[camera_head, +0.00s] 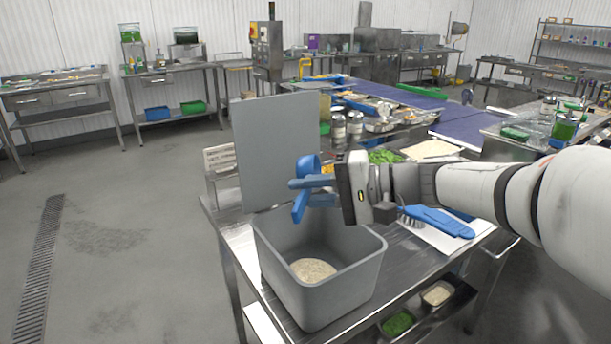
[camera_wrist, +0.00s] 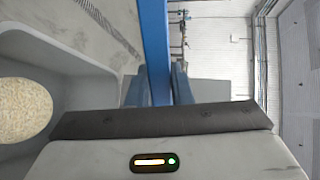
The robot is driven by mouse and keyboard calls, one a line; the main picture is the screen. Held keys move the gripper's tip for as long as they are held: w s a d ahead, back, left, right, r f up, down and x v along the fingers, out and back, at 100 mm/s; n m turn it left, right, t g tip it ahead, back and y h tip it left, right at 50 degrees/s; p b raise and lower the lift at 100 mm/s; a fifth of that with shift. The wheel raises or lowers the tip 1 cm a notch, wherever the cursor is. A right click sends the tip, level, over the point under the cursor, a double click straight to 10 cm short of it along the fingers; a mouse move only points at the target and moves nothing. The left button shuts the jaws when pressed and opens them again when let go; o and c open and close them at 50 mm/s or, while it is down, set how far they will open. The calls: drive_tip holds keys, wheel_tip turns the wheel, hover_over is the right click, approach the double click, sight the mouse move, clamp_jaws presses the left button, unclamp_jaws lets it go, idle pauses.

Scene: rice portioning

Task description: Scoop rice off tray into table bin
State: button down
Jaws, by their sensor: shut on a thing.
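The table bin (camera_head: 350,275) is an open grey tub at the front of the steel table, with a pile of rice (camera_head: 313,270) on its floor. My gripper (camera_head: 305,182) is above the bin, shut on the handle of a blue scoop (camera_head: 308,164). The wrist view shows the blue handle (camera_wrist: 155,45) between the fingers, with the bin (camera_wrist: 75,75) and its rice (camera_wrist: 22,110) at the left. The scoop's bowl is partly hidden, and I cannot tell whether it holds rice. The tray of pale rice (camera_head: 432,149) lies behind my arm.
A grey upright panel (camera_head: 270,150) stands at the bin's back left. A blue brush (camera_head: 437,221) lies on a white board right of the bin. Cans (camera_head: 346,124) and greens (camera_head: 384,157) stand behind. Small containers (camera_head: 437,294) sit on the lower shelf.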

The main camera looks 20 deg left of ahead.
drive_tip(key=shift+r+h+p, duration=0.3)
drive_tip(key=shift+h+p, duration=0.65)
drive_tip(key=shift+p, duration=0.85)
drive_tip(key=shift+r+h+p, duration=0.3)
drive_tip(key=shift+h+p, duration=0.7)
drive_tip(key=shift+p, duration=0.85)
drive_tip(key=shift+r+h+p, duration=0.3)
drive_tip(key=shift+h+p, duration=0.65)
drive_tip(key=shift+p, duration=0.85)
drive_tip(key=h+p, duration=0.2)
drive_tip(key=p, duration=0.5)
drive_tip(key=r+h+p, duration=0.1)
drive_tip(key=h+p, duration=0.2)
drive_tip(key=p, duration=0.4)
drive_tip(key=shift+t+h, duration=0.3)
drive_tip(key=shift+t, duration=0.1)
drive_tip(key=shift+f+h+p, duration=0.1)
drive_tip(key=shift+h+p, duration=0.45)
drive_tip(key=shift+h, duration=0.05)
drive_tip(key=shift+f, duration=0.15)
